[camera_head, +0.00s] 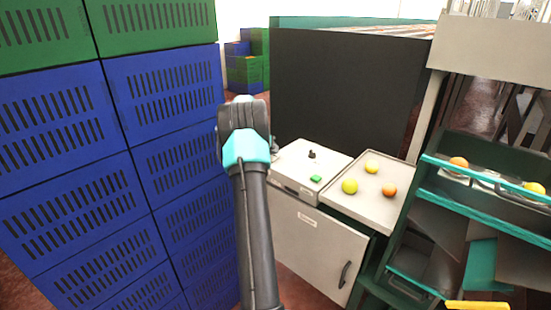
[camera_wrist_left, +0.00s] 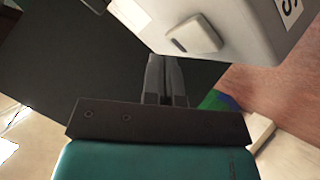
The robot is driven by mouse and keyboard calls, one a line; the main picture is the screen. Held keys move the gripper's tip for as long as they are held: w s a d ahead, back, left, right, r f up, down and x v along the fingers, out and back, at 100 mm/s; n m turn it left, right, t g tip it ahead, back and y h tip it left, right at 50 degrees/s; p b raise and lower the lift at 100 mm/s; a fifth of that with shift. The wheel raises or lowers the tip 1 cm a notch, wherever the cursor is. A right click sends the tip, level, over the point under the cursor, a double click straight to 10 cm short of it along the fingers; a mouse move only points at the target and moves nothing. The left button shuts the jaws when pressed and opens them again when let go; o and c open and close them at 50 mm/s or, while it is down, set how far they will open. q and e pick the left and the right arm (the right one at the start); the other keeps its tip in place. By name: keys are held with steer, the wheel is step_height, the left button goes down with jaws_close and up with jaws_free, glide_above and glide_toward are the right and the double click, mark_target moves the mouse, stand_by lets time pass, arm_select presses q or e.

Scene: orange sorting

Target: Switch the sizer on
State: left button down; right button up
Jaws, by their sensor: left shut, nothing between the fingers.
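A pale grey control cabinet (camera_head: 312,165) stands in the middle of the head view, with a green button (camera_head: 316,179) and a small black knob (camera_head: 312,153) on top. In the left wrist view, a light grey box (camera_wrist_left: 245,25) with a raised switch (camera_wrist_left: 195,36) and a partly cut-off label fills the upper right. My left gripper (camera_head: 275,148) is at the cabinet's left edge, mostly behind my wrist. In the wrist view its fingers (camera_wrist_left: 165,60) are together and empty, just below and left of the switch; contact cannot be told. My right gripper is not seen.
Blue and green crates (camera_head: 110,150) are stacked high at the left. A large dark panel (camera_head: 340,90) stands behind the cabinet. A tray (camera_head: 350,205) with several fruits lies right of the knob. A teal-framed machine (camera_head: 440,190) with oranges stands at the right.

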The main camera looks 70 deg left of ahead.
arm_select(q)
steer(key=shift+f, duration=0.3)
steer(key=shift+w+f, duration=0.1)
steer(key=shift+f, duration=0.15)
stand_by(0.5)
steer(key=shift+r, duration=0.1)
steer(key=shift+r, duration=0.6)
stand_by(0.3)
steer(key=shift+s+d+r, duration=0.1)
steer(key=shift+s+r, duration=0.1)
steer(key=shift+r, duration=1.05)
steer(key=shift+s+d+r, duration=0.1)
steer(key=shift+s+r, duration=0.1)
steer(key=shift+r, duration=1)
